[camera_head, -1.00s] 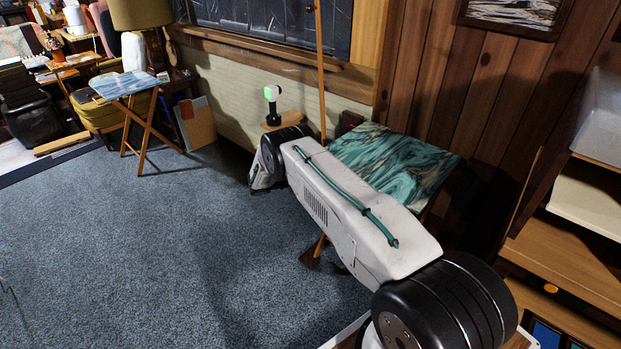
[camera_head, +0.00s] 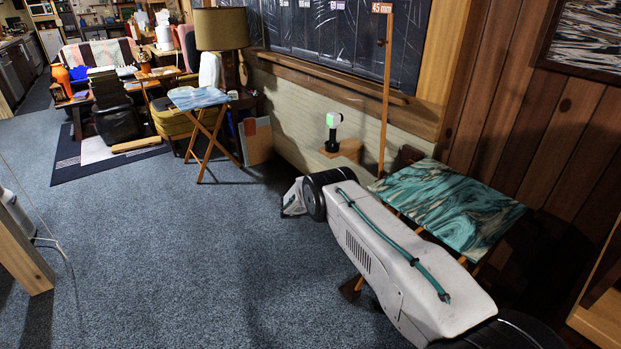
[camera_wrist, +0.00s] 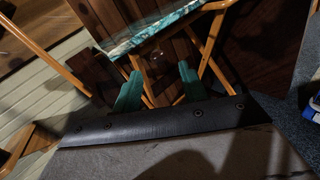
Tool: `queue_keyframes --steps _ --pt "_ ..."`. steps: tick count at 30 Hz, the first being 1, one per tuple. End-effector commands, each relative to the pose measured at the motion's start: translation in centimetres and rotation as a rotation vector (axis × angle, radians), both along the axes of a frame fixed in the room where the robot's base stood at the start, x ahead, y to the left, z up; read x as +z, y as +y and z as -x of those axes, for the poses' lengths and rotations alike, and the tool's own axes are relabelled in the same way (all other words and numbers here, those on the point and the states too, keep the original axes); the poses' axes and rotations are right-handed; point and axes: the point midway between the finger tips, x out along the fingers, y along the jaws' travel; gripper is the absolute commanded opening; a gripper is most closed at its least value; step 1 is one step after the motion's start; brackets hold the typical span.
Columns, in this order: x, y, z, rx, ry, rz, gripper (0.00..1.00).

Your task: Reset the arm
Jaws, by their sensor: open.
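My gripper (camera_wrist: 160,80) shows in the wrist view as two teal fingers standing apart, with nothing between them. It is open and empty. Beyond the fingers is a folding table with a teal marbled top (camera_wrist: 160,32) and wooden legs. In the head view my white arm reaches from the lower right toward the centre, in front of the same table (camera_head: 450,208). My gripper's fingers are hidden in the head view.
A folding tray table (camera_head: 198,98) stands at the back left. A green and black device (camera_head: 333,130) sits on a small wooden block by the wall. A wooden post (camera_head: 20,250) is at the left edge. The carpet (camera_head: 150,260) in the middle is clear.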

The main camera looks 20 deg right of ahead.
Motion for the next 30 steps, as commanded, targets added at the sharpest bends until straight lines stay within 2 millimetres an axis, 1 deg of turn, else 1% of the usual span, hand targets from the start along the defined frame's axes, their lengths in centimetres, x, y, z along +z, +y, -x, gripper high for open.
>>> queue_keyframes --steps 5,6,8,11,12,14,17,20,23,26,27,29,30 --pt "-0.1 0.0 -0.1 0.004 -0.022 0.002 0.43" --pt "-0.6 0.0 0.0 0.002 -0.043 -0.015 0.43" --pt "-1.9 0.1 0.9 -0.01 -0.047 -0.04 0.43" --pt "-4.3 0.5 3.2 -0.044 -0.038 -0.094 0.43" --pt "-4.3 0.7 4.2 -0.068 -0.05 -0.127 0.43" --pt "-3.7 1.2 5.1 -0.102 -0.072 -0.169 0.43" --pt "-1.9 1.9 6.3 -0.152 -0.113 -0.223 0.43" --pt "0.6 2.8 7.4 -0.202 -0.161 -0.274 0.43" --pt "4.0 3.8 8.6 -0.258 -0.223 -0.327 0.43" --pt "7.8 5.0 10.2 -0.317 -0.292 -0.38 0.43" --pt "9.3 5.5 10.9 -0.34 -0.32 -0.4 0.43" --pt "11.5 6.3 12.1 -0.374 -0.363 -0.432 0.43" --pt "13.1 6.8 12.9 -0.398 -0.392 -0.45 0.43"
